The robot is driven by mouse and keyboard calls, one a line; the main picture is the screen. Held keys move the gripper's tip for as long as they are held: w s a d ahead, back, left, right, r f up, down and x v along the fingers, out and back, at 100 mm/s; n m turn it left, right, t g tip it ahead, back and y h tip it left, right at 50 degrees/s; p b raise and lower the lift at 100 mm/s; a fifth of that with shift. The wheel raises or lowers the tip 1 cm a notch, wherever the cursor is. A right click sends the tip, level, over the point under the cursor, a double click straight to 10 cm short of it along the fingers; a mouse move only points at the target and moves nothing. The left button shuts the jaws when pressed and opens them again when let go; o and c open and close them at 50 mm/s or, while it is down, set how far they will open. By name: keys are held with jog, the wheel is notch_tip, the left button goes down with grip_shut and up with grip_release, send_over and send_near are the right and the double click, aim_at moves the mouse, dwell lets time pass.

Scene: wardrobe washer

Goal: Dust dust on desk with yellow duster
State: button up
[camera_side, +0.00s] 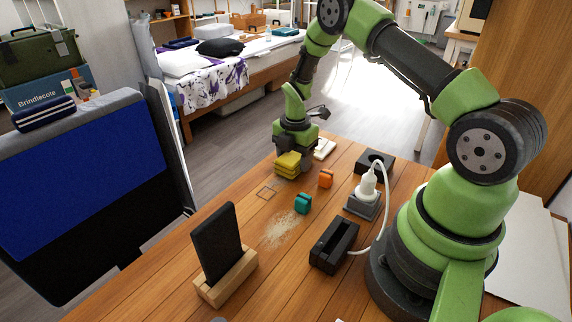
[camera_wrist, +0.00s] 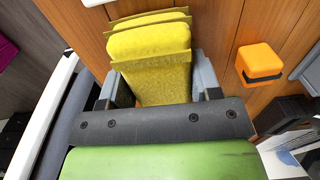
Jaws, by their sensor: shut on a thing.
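The yellow duster (camera_side: 288,164) is in my gripper (camera_side: 290,154), above the far part of the wooden desk (camera_side: 180,262). In the wrist view the duster (camera_wrist: 150,55) sits between the two grey fingers of my gripper (camera_wrist: 155,85), which are shut on it. A pale patch of dust (camera_side: 281,228) lies on the desk, nearer the camera than the duster and slightly left of it. The wrist view does not show the dust. I cannot tell whether the duster touches the desk.
An orange block (camera_side: 326,178), also in the wrist view (camera_wrist: 259,63), and a teal block (camera_side: 303,203) stand near the dust. A phone on a wooden stand (camera_side: 226,281) is at front left. A black holder (camera_side: 334,247) and a white plug with cable (camera_side: 367,181) are at right.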

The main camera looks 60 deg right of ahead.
aim_at(266, 194)
jog(key=shift+d, duration=0.4)
jog(key=shift+a, duration=3.05)
jog(key=a, duration=0.6)
jog(key=shift+r, duration=0.1)
jog(key=shift+r, duration=0.65)
